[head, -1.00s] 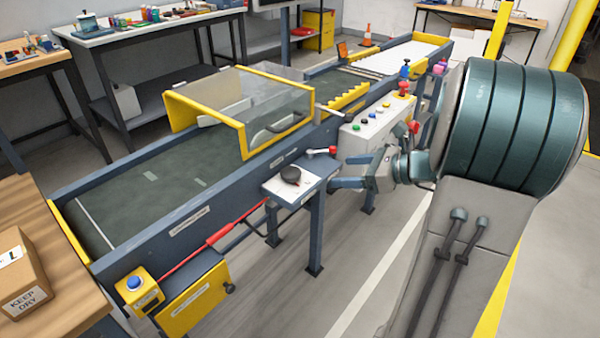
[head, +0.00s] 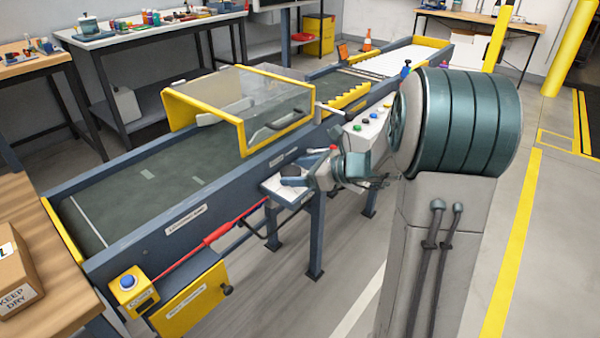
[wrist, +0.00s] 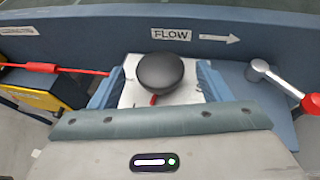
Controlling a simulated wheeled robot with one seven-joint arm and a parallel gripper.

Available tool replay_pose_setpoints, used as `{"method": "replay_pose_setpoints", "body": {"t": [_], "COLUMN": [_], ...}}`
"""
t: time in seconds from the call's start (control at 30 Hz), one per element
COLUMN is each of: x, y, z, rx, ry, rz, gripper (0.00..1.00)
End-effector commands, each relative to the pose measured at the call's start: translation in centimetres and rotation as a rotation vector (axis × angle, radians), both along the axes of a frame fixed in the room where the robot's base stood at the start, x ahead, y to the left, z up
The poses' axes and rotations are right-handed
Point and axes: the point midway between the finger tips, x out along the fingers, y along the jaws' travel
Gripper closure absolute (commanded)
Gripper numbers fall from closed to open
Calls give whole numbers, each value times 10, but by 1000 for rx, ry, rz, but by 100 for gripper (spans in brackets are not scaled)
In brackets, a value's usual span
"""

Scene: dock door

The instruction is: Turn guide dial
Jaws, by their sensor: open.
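The guide dial is a round black knob (wrist: 166,73) on a white plate (wrist: 133,92), with a red mark at its near edge in the wrist view. My gripper (wrist: 160,84) is open, with one blue finger to the left of the knob and one to the right. Gaps show between the knob and both fingers, so the gripper is not closed on it. In the head view my gripper (head: 293,177) is at the small shelf on the conveyor's side, and its finger hides most of the dial.
A silver lever with a red knob (wrist: 313,103) stands close on the right in the wrist view. The conveyor side rail with its FLOW label (wrist: 171,34) lies just behind. A control box with coloured buttons (head: 371,122) is near my arm. A red bar (head: 215,236) runs along the left.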

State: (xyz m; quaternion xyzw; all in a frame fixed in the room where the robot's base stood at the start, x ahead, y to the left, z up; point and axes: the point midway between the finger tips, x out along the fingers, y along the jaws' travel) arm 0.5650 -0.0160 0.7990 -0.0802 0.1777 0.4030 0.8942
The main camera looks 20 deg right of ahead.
Motion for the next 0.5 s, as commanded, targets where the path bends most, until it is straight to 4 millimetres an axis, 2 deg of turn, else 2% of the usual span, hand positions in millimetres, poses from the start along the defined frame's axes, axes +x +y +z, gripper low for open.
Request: {"method": "replay_pose_setpoints", "body": {"t": [0.17, 0.2, 0.33, 0.37, 0.5], "x": [0, 0, 0, 0, 0], "y": [0, 0, 0, 0, 0], "z": [0, 0, 0, 0, 0], "rx": [0, 0, 0, 0, 1], "ry": [0, 0, 0, 0, 1], "rz": [0, 0, 0, 0, 2], "gripper": [29, 34, 71, 73, 73]}}
